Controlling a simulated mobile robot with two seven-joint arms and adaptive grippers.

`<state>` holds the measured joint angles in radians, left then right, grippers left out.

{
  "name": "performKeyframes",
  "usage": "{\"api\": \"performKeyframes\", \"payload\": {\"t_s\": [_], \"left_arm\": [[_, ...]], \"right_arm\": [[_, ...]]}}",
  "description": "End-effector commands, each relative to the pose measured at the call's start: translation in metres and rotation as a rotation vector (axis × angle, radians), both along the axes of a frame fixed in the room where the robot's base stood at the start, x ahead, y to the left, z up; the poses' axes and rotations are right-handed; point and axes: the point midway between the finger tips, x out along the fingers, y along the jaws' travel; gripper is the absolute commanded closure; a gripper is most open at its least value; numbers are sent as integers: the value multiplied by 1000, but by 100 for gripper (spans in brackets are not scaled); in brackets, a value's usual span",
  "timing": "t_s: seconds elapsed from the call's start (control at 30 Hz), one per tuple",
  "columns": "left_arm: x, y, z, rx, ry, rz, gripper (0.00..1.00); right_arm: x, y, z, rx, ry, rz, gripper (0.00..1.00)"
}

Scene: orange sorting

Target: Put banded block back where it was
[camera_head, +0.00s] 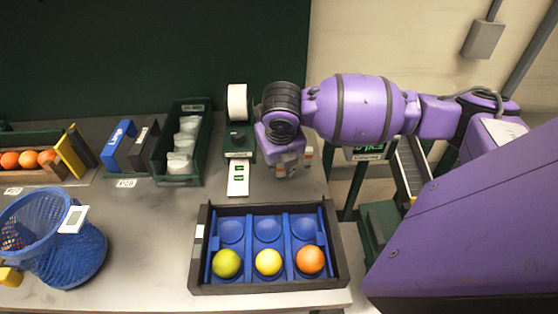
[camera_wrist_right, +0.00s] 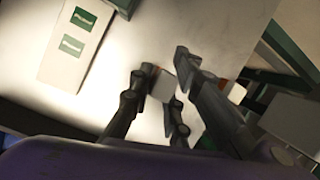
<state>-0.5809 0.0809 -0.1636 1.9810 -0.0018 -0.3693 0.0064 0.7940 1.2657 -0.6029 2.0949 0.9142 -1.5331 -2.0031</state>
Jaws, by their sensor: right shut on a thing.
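My right gripper (camera_head: 286,168) points down over the table behind the blue tray, right of the white label card. In the right wrist view its fingers (camera_wrist_right: 165,75) are shut on a small pale block (camera_wrist_right: 162,87). I cannot make out a band on the held block, as the fingers cover part of it. A small white piece with an orange part (camera_head: 308,156) shows just right of the gripper in the head view. It also shows right of the fingers in the wrist view (camera_wrist_right: 237,92). My left gripper is not in view.
A dark-framed blue tray (camera_head: 342,270) holds a green, a yellow and an orange fruit in its front row; its back cups are empty. A white roll (camera_head: 238,102), a green bin (camera_head: 160,165) and a blue basket (camera_head: 85,262) stand left. The table's right edge is close by.

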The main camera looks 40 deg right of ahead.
Motion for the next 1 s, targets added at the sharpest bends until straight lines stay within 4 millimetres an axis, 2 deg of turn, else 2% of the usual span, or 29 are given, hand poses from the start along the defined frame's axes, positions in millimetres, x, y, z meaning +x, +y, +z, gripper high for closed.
{"api": "performKeyframes", "payload": {"t_s": [0.3,0.33,0.47,0.67,0.7,0.8,1.0], "left_arm": [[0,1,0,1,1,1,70],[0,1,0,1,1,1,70],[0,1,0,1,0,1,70],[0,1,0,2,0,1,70],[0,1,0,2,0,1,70],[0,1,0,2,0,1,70],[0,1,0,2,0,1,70]], "right_arm": [[0,0,-3,0,1,0,100],[0,0,-3,0,1,0,79],[0,0,-3,0,1,0,62],[0,0,-3,0,1,0,61],[0,0,-3,0,1,0,60],[0,0,-3,0,1,0,47],[0,0,-3,0,1,0,46]]}}
